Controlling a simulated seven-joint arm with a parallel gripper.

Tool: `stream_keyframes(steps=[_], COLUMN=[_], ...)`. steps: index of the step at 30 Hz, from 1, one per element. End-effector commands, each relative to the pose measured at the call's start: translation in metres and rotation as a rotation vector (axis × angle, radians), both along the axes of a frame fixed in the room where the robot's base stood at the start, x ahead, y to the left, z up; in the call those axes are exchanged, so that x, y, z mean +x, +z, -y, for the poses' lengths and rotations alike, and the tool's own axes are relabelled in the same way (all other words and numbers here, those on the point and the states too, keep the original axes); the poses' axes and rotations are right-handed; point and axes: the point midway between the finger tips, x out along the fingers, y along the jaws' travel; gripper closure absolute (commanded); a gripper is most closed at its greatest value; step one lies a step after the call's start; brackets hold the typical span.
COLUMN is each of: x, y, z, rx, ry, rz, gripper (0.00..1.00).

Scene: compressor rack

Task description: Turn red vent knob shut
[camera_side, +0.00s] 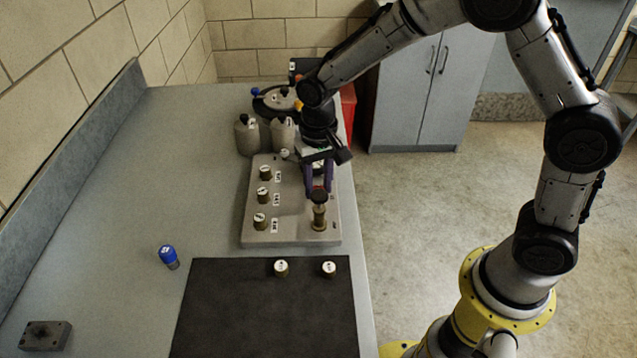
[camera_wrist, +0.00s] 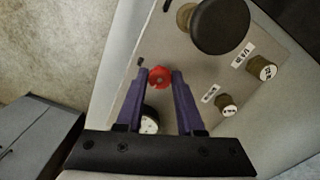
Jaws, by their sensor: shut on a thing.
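The red vent knob (camera_wrist: 159,77) shows in the wrist view as a small round red cap on the grey panel. My gripper (camera_wrist: 160,84) has its two purple fingertips on either side of the knob and is shut on it. In the side view my gripper (camera_side: 318,187) points down over the right part of the panel (camera_side: 290,236). How far the knob is turned cannot be told.
The black-topped valve (camera_side: 319,212) stands close in front of the fingers; its black handle (camera_wrist: 220,25) also shows in the wrist view. Several labelled brass fittings (camera_side: 263,196) line the panel's left side. Two grey canisters (camera_side: 247,136) stand behind. A dark mat (camera_side: 265,310) lies in front.

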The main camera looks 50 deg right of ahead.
Motion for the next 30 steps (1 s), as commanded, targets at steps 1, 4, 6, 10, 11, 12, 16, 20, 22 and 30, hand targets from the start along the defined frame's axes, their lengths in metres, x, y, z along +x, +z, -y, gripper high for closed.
stream_keyframes(steps=[1,4,6,10,11,12,16,20,22,30], x=[0.0006,0.0006,0.0007,0.0008,0.0009,0.001,0.0011,0.0012,0.0012,0.0014], y=[0.0015,0.0014,0.0014,0.0014,0.0015,0.0015,0.0016,0.0017,0.0017,0.0018], z=[-0.0002,-0.0003,-0.0004,-0.0004,-0.0005,-0.0005,-0.0005,-0.0006,-0.0006,-0.0005], rx=[0.001,0.0,0.0,0.001,0.001,0.001,0.0,0.0,0.0,0.001], ry=[-0.038,-0.114,-0.161,-0.233,-0.247,-0.263,-0.303,-0.326,-0.332,-0.337], rz=[0.004,0.002,0.002,0.003,0.003,0.003,0.004,0.004,0.004,0.004], gripper=[1.0,1.0,1.0,1.0,1.0,1.0,1.0,1.0,1.0,1.0])
